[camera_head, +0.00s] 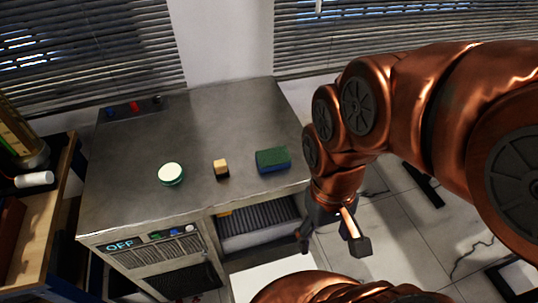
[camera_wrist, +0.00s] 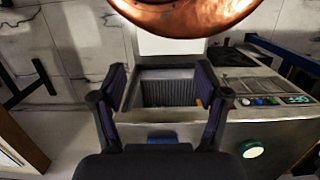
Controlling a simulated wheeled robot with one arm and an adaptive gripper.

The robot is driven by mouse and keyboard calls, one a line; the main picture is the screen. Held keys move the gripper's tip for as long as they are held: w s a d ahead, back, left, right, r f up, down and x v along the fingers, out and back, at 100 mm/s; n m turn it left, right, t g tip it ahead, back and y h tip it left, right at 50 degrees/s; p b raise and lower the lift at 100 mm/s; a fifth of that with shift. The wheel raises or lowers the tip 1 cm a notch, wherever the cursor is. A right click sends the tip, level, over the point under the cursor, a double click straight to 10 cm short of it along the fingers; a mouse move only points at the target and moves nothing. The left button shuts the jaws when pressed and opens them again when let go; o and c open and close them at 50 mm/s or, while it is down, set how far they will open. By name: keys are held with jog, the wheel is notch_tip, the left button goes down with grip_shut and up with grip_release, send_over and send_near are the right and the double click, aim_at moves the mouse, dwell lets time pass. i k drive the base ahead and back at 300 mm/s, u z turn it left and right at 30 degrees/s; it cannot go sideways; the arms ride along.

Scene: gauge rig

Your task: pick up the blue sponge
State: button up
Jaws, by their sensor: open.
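The blue sponge (camera_head: 273,161), a block with a dark green top, lies on the grey metal worktop (camera_head: 215,125) near its right front. In the wrist view a blue patch of the sponge (camera_wrist: 162,138) shows low between my fingers, mostly hidden by the gripper body. My gripper (camera_head: 330,238) is open and empty. In the head view it hangs to the right and front of the sponge, beyond the worktop's edge and apart from the sponge. The wrist view shows my two fingers spread (camera_wrist: 161,82), with the cabinet's open compartment behind them.
A small yellow and black block (camera_head: 221,169) and a round green and white object (camera_head: 170,174) stand left of the sponge. The cabinet front has an open compartment (camera_head: 260,240) and an "OFF" display (camera_head: 119,245). A wooden shelf unit (camera_head: 52,215) stands at left.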

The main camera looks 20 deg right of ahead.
aim_at(272, 159)
jog(key=k, duration=1.2)
jog(key=u, duration=0.8)
jog(key=i, duration=1.3)
jog(key=z, duration=0.15)
